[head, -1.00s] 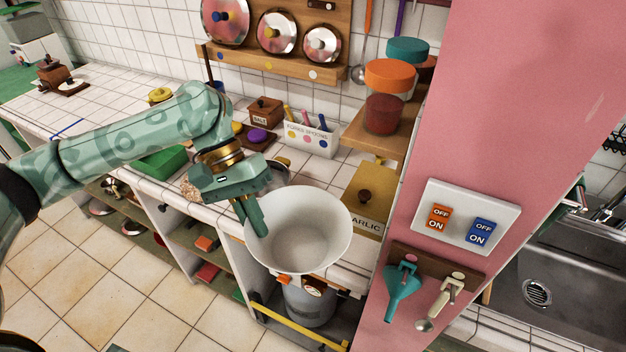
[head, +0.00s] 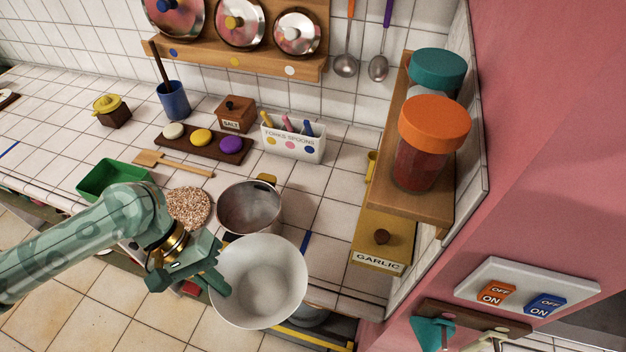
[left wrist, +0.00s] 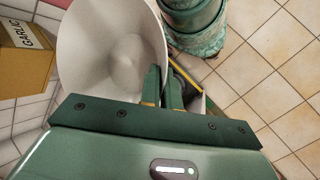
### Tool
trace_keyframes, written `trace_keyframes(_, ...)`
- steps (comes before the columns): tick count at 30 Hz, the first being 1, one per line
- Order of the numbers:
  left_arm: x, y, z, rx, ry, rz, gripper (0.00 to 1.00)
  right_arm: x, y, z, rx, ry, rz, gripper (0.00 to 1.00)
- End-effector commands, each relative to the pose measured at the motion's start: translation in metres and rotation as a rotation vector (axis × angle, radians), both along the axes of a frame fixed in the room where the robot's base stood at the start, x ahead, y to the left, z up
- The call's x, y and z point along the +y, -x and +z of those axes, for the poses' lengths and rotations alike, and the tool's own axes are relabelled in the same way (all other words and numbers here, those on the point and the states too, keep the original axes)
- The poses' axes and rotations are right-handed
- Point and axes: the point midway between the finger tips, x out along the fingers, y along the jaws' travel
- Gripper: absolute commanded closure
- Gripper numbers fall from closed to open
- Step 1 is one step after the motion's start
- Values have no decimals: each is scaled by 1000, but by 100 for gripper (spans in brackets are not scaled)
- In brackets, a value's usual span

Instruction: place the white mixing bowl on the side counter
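The white mixing bowl (head: 262,280) is in front of the tiled counter's front edge in the head view, its open top toward the camera. My left gripper (head: 219,283) is shut on the bowl's left rim, and the bowl looks empty. In the left wrist view the bowl (left wrist: 105,50) fills the upper left, its wall at the fingers (left wrist: 162,88). The tiled side counter (head: 325,215) runs behind and to the left of the bowl. My right gripper is not in view.
A steel pot (head: 250,207) stands on the counter just behind the bowl, by a round cork trivet (head: 188,207). A garlic box (head: 378,245) is at the right, under a wooden shelf (head: 408,205) with jars. Bare tiles show between pot and garlic box.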

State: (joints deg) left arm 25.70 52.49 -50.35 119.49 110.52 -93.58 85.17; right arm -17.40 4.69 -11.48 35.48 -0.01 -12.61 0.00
Motion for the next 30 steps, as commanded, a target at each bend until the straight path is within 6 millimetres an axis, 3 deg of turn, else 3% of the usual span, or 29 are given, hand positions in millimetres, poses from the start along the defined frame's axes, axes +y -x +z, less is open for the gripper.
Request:
trace_keyframes(7, -37, 67, -31, 15, 8, 171, 100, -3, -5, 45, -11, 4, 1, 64)
trace_keyframes(9, -52, 91, -42, 16, 8, 282, 100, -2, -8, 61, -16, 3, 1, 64)
trace_keyframes(13, -77, 116, -56, 12, 6, 528, 100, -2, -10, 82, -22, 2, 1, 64)
trace_keyframes(16, -91, 115, -60, 6, 8, 713, 100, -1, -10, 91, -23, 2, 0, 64)
trace_keyframes(21, -102, 93, -59, 0, 7, 939, 100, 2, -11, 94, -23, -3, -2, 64)
trace_keyframes(26, -106, 74, -57, -3, 6, 1022, 100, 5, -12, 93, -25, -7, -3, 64)
trace_keyframes(30, -118, 45, -56, -7, 7, 1030, 100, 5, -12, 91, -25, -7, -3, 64)
